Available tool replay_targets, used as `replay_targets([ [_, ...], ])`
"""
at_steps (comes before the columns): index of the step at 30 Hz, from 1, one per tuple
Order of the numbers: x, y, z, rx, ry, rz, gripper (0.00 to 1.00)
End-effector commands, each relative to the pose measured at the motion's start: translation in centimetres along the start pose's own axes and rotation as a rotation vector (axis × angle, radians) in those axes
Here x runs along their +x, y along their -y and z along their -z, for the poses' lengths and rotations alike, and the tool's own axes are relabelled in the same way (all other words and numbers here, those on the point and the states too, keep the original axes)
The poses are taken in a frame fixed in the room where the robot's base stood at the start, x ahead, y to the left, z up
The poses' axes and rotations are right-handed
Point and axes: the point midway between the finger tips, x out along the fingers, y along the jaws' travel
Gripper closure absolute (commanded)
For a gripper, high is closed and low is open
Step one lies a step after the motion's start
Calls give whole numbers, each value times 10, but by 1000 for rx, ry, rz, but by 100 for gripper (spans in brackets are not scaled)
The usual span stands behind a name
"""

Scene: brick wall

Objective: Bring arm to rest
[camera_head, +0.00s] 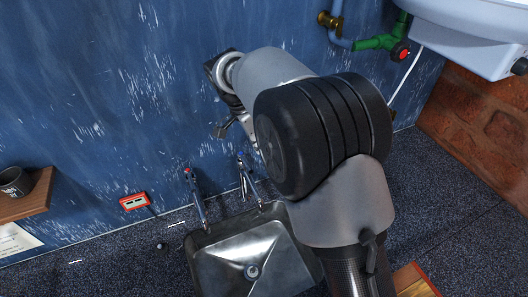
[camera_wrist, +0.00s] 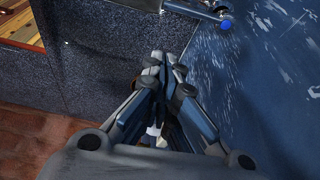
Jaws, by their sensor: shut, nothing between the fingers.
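My arm reaches across the middle of the head view toward the blue wall (camera_head: 100,90), bent at a large black joint. My gripper (camera_head: 222,130) is partly seen at the arm's far end, above the taps and close to the wall. In the wrist view my gripper (camera_wrist: 163,62) has its fingers together, with nothing seen between them. Below the fingers lies a dark speckled counter (camera_wrist: 100,75).
A metal sink (camera_head: 215,272) lies beneath my arm, with a red-marked tap (camera_head: 195,195) and a blue-knobbed tap (camera_wrist: 226,24) behind it. A mug (camera_head: 14,182) stands on a wooden shelf (camera_head: 30,203). A white tank (camera_head: 465,40) and green valve (camera_head: 375,43) are upper right.

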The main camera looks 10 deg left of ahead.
Motion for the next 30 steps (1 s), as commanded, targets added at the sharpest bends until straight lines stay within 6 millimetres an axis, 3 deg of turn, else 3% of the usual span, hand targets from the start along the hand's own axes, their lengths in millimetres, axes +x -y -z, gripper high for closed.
replay_targets([
  [4, -17, 1, 0, 0, 0, 1, 100],
  [11, -23, -1, 1, -1, 1, 0, 100],
  [16, -36, -27, 26, -51, 19, 17, 100],
  [20, -53, -77, 58, -145, 45, 50, 100],
  [24, -65, -142, 82, -261, 63, 96, 100],
  [30, -70, -239, 90, -426, 54, 170, 100],
])
